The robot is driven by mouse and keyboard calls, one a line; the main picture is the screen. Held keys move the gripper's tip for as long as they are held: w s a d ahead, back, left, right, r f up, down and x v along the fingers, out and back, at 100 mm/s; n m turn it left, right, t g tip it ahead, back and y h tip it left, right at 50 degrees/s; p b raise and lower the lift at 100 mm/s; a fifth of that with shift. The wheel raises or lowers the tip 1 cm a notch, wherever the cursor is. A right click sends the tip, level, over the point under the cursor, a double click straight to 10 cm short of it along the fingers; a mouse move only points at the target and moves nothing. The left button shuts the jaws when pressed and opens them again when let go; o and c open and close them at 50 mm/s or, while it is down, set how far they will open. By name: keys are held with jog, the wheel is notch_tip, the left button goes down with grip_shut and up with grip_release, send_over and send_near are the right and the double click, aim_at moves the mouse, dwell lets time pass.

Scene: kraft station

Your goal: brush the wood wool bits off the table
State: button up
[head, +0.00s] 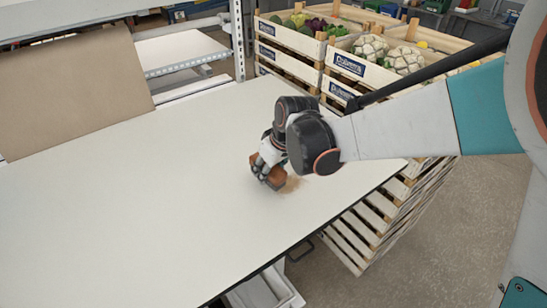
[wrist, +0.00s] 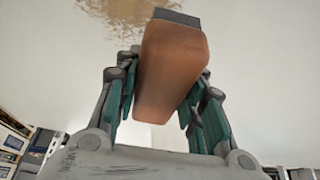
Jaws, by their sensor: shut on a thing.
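My gripper (head: 262,168) is shut on a brown wooden brush (head: 276,178) near the right part of the white table (head: 130,215). In the wrist view the brush (wrist: 172,70) sits between the fingers of my gripper (wrist: 160,100), with a dark bristle edge at its far end. The wood wool bits (head: 292,184) are a tan patch on the table just right of the brush, partly hidden by the brush and arm. The wood wool bits also show in the wrist view (wrist: 125,12), beyond the brush. I cannot tell whether the bristles touch the table.
Stacked wooden crates (head: 345,68) of vegetables stand behind the table and along its right side. A brown board (head: 70,92) stands at the back left. A white bin (head: 265,290) sits below the front edge. Most of the tabletop is clear.

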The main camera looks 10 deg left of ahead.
jog(key=shift+r+p, duration=1.4)
jog(key=shift+r, duration=1)
jog(key=shift+f, duration=0.1)
